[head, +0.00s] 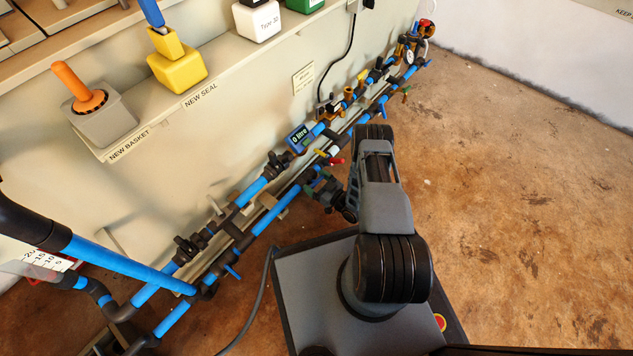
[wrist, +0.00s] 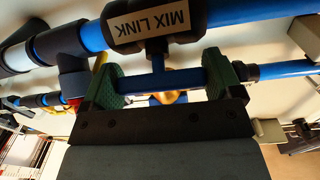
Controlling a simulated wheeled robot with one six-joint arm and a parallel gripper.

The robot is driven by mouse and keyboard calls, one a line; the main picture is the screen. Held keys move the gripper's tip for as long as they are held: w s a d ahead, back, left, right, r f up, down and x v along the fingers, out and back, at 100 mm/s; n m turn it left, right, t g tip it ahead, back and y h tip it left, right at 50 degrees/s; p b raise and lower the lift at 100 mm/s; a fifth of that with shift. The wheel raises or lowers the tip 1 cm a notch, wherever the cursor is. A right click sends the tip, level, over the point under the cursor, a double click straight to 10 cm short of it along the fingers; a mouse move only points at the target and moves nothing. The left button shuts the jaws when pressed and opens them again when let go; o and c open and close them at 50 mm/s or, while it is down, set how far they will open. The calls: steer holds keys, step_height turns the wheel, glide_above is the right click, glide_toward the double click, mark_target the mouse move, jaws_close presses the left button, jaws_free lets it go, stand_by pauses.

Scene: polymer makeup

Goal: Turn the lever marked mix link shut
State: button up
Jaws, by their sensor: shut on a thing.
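The valve labelled MIX LINK (wrist: 160,28) is a black body on a blue pipe at the top of the wrist view. A black stem runs down from it to a blue lever (wrist: 160,82). The lever lies across the picture, roughly in line with the pipe above. My gripper (wrist: 168,80) has its green fingertips at the lever's two ends and is shut on it. In the head view my gripper (head: 324,187) is at the pipe rack, beyond my arm. The lever cannot be made out there.
Blue pipes (head: 265,225) with several valves run diagonally along the wall. A meter reading 0 litre (head: 299,138) and a red-handled valve (head: 335,161) are close to my gripper. A shelf (head: 225,85) holds blocks above. The brown floor (head: 510,180) at right is clear.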

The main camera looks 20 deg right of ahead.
steer(key=m+h, duration=0.1)
steer(key=m, duration=0.1)
steer(key=m+t+h+p, duration=0.1)
steer(key=m+h, duration=0.1)
steer(key=m, duration=0.1)
steer(key=shift+s+m, duration=0.1)
steer(key=shift+m, duration=0.2)
steer(key=m+h, duration=0.1)
steer(key=m, duration=0.2)
steer(key=m+h+p, duration=0.1)
steer(key=m+h, duration=0.1)
steer(key=shift+r+m, duration=0.1)
steer(key=shift+m, duration=0.3)
steer(key=m+g+h+p, duration=0.1)
steer(key=m+h+p, duration=0.1)
steer(key=m, duration=0.3)
steer(key=shift+h, duration=0.3)
steer(key=shift+m+g+h+p, duration=0.5)
steer(key=shift+m+g+p, duration=0.55)
steer(key=shift+m, duration=0.95)
steer(key=o, duration=0.7)
steer(key=shift+o, duration=0.2)
